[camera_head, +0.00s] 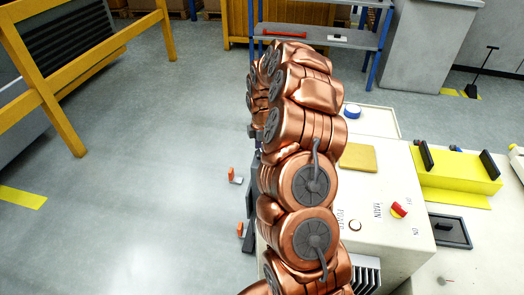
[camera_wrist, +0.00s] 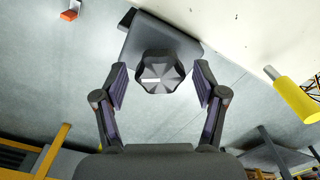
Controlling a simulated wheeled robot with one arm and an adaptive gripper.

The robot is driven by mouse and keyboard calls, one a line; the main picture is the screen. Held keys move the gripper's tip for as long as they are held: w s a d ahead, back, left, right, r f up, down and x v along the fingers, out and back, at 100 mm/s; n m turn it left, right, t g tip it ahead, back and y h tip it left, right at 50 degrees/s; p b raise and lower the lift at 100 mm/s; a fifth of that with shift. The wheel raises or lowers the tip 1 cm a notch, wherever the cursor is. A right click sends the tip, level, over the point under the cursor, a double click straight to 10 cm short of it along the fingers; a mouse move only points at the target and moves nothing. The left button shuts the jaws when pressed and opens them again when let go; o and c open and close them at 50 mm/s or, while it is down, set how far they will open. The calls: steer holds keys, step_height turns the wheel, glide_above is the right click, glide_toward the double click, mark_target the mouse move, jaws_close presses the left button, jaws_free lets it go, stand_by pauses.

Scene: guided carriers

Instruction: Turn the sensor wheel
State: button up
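The sensor wheel (camera_wrist: 160,72) is a dark, lobed knob with a short white mark across its face, seen in the wrist view. It sits on a dark grey block (camera_wrist: 187,42) beside the edge of a pale bench top. My gripper (camera_wrist: 160,80) is open, with one finger on each side of the wheel and a visible gap on both sides. The white mark lies nearly level in the picture. In the head view my copper arm hides the wheel and most of my gripper.
A cream cabinet (camera_head: 385,235) with a red switch (camera_head: 398,210) stands right of my arm. A yellow fixture (camera_head: 460,172) lies farther right. Small orange parts (camera_head: 231,173) show left of my arm. The grey floor at left is clear up to a yellow railing (camera_head: 62,130).

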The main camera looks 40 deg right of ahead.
step_height(320, 180, up, 12)
stand_by(0.8)
stand_by(0.3)
